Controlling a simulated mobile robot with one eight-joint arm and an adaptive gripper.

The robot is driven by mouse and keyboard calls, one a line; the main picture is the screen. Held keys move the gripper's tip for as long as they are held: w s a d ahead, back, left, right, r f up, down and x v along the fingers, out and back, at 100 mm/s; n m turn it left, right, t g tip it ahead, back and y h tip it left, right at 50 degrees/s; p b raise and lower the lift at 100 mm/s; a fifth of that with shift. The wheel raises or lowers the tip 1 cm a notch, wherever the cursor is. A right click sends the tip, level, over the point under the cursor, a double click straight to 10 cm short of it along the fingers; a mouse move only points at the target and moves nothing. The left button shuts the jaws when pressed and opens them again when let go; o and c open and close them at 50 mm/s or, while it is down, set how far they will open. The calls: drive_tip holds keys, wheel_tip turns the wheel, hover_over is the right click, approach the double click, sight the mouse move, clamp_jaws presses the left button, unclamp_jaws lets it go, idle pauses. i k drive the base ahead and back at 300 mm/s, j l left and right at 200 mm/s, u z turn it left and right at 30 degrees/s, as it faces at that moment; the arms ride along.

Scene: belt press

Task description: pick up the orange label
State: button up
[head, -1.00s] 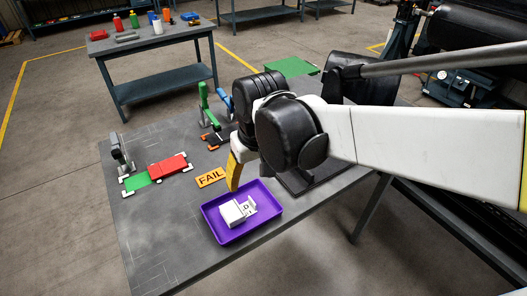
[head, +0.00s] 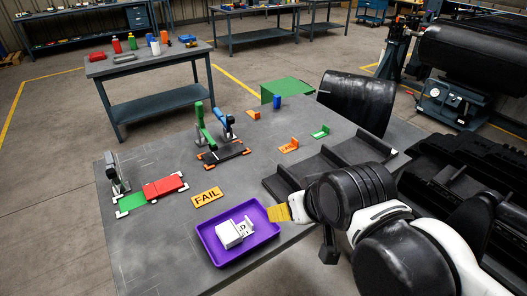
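The orange label (head: 207,197), marked FAIL in black, lies flat on the dark grey table (head: 130,262), behind the purple tray. My gripper (head: 275,213), with yellow fingers, is at the right edge of the purple tray, to the right of the label and apart from it. The fingers are seen from the side and overlap, so I cannot tell whether they are open or shut. No object shows in them.
The purple tray (head: 212,243) holds white pieces (head: 235,232). A red block (head: 163,185) and green plate (head: 131,202) lie left of the label. Green and blue clamps (head: 201,115) stand behind it. Small orange (head: 290,146) and green (head: 321,132) brackets are farther right.

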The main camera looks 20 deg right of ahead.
sight(289, 147)
drive_tip(key=i+l+u, duration=0.25)
drive_tip(key=l, duration=0.25)
drive_tip(key=i+l+u, duration=0.1)
drive_tip(key=l+u, duration=0.2)
drive_tip(key=l, duration=0.2)
drive_tip(key=i+l+u, duration=0.1)
drive_tip(key=l+u, duration=0.15)
drive_tip(key=l, duration=0.3)
drive_tip(key=l+u, duration=0.25)
drive_tip(key=l, duration=0.3)
drive_tip(key=i, duration=0.05)
